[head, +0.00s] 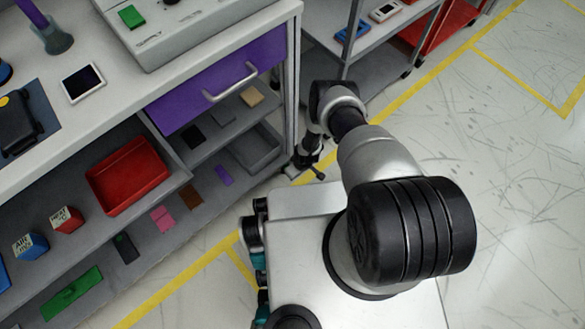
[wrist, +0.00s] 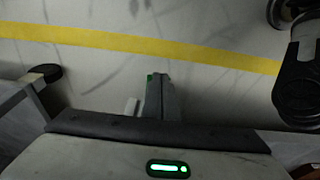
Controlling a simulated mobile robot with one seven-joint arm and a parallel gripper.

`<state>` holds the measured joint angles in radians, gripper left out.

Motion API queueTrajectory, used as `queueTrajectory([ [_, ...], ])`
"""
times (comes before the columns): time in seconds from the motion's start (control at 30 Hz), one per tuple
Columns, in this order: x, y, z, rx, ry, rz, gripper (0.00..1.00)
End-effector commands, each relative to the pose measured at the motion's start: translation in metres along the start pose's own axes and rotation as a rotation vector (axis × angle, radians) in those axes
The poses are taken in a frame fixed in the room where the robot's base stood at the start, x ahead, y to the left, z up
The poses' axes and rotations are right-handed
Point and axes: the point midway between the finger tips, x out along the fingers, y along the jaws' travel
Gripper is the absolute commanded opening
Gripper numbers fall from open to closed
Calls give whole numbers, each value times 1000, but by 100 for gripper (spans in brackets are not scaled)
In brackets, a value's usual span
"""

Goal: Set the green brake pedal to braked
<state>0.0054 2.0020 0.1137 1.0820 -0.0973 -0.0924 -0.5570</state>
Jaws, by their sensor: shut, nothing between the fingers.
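My gripper (wrist: 160,80) is shut and empty, pointing down toward the floor in the wrist view. In the head view my gripper (head: 308,158) is low beside the front right leg of the grey workbench (head: 290,100). No green pedal can be made out there.
A purple drawer (head: 214,88) and shelves with a red tray (head: 128,175) are left of my arm. A shelf cart (head: 372,40) stands behind. A yellow floor line (wrist: 140,44) crosses the wrist view. Open floor (head: 500,140) lies to the right.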

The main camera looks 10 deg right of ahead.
Motion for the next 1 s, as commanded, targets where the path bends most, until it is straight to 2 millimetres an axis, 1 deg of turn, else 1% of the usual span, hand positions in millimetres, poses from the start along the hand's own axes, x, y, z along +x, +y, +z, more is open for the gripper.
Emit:
queueTrajectory([
  [0.1, 6, 0, 5, 0, -1, -1, 0],
  [0.3, 12, 0, 8, 1, -1, -1, 0],
  [0.5, 12, 0, 7, 0, -1, 0, 0],
  [0.67, 8, 0, 6, 0, -1, 0, 0],
  [0.9, -3, 0, 4, -1, 0, 0, 0],
  [1.0, -5, 0, 4, -1, 0, 0, 0],
])
